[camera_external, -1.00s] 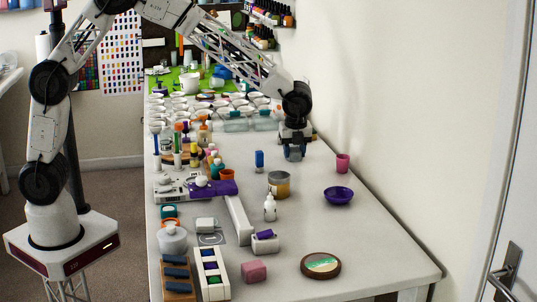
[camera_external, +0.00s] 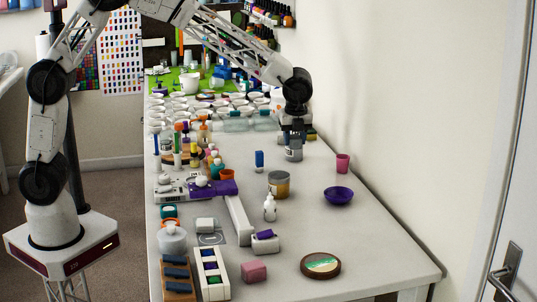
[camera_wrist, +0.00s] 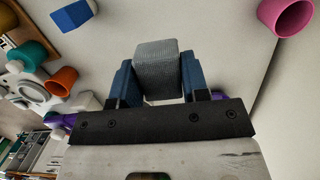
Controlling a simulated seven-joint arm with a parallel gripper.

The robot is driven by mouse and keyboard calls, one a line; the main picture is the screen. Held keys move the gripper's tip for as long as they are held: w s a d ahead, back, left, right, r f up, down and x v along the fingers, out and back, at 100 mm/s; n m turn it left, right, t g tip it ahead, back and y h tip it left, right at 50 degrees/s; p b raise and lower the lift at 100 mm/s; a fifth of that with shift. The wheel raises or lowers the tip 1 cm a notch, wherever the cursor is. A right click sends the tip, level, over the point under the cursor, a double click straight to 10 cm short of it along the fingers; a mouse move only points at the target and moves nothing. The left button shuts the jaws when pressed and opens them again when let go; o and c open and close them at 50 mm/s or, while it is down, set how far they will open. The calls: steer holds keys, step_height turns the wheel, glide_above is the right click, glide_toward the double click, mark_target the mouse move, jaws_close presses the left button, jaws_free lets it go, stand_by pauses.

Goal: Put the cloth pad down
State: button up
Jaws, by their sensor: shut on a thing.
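The cloth pad (camera_wrist: 157,68) is a small grey woven block. In the wrist view it sits between the blue fingers of my gripper (camera_wrist: 157,82), which are shut on it. In the external view my gripper (camera_external: 293,150) points down at the back right of the long white table (camera_external: 330,240). The pad (camera_external: 293,156) shows there only as a small grey patch at the fingertips. I cannot tell whether its underside touches the table.
A pink cup (camera_external: 342,162) and a purple bowl (camera_external: 338,195) stand to the right and in front. A blue block (camera_external: 259,159) and a jar (camera_external: 279,185) stand to the left. A low green-yellow item (camera_external: 310,136) lies behind my gripper. The front right table is mostly clear.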

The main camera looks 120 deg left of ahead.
steer(key=shift+w, duration=0.1)
steer(key=w+d+r+m, duration=0.1)
steer(key=w+d+m, duration=0.3)
steer(key=w, duration=0.6)
steer(key=w+d+m+t, duration=0.1)
steer(key=w+d+m, duration=0.3)
steer(key=w, duration=0.5)
steer(key=shift+w+d+r, duration=0.3)
steer(key=shift+w+r, duration=0.05)
steer(key=shift+r, duration=0.05)
steer(key=shift+f, duration=0.1)
glide_toward(339, 197)
steer(key=shift+w+f, duration=0.1)
steer(key=shift+f, duration=0.2)
steer(key=shift+f, duration=0.1)
steer(key=shift+f, duration=2.35)
steer(key=shift+f, duration=0.3)
